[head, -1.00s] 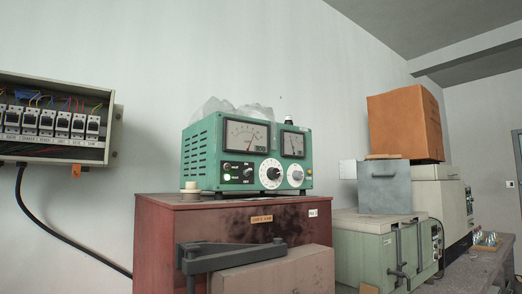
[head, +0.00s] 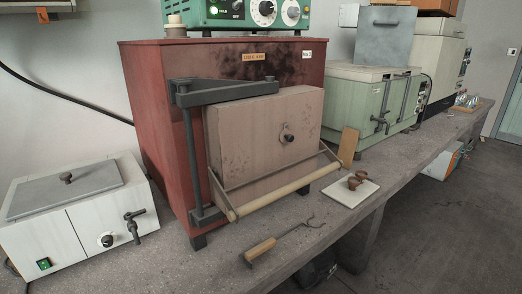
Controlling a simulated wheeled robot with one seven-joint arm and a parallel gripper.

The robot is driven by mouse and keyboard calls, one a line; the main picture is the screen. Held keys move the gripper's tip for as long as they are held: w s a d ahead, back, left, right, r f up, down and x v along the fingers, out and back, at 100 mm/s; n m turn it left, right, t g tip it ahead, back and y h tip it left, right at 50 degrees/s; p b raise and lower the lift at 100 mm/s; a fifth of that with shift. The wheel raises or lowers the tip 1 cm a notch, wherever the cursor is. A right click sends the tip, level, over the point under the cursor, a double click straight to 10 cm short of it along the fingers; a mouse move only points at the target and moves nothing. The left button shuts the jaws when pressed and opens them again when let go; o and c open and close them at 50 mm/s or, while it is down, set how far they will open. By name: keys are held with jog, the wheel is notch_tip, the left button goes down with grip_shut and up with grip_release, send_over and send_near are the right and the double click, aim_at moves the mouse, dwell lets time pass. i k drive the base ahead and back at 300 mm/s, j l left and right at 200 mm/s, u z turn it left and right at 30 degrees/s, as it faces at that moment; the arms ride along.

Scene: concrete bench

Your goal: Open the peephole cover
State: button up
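The peephole cover (head: 288,138) is a small dark round piece with a knob, on the front of the furnace's pinkish-brown door block (head: 255,137). It appears to lie against the door face; the hole itself does not show. The door hangs from a dark metal hinge arm (head: 225,93) on the red furnace (head: 160,120) and looks shut. A pale wooden bar handle (head: 285,190) runs across below the door's front. My gripper is not in view.
A white bath with a grey lid (head: 68,190) stands at left. A wooden-handled hook (head: 262,249) and a pale tile with small brown cups (head: 350,190) lie on the concrete bench (head: 215,268) in front. A green box furnace (head: 365,95) stands at right. Open floor lies at lower right.

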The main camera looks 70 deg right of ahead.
aim_at(285, 136)
jog(key=z, duration=0.8)
jog(key=j+z, duration=0.65)
jog(key=z, duration=0.15)
jog(key=k+j+z, duration=0.15)
jog(key=j+z, duration=0.15)
jog(key=z, duration=0.15)
jog(key=l, duration=0.25)
jog(key=i+l, duration=0.15)
jog(key=l, duration=0.1)
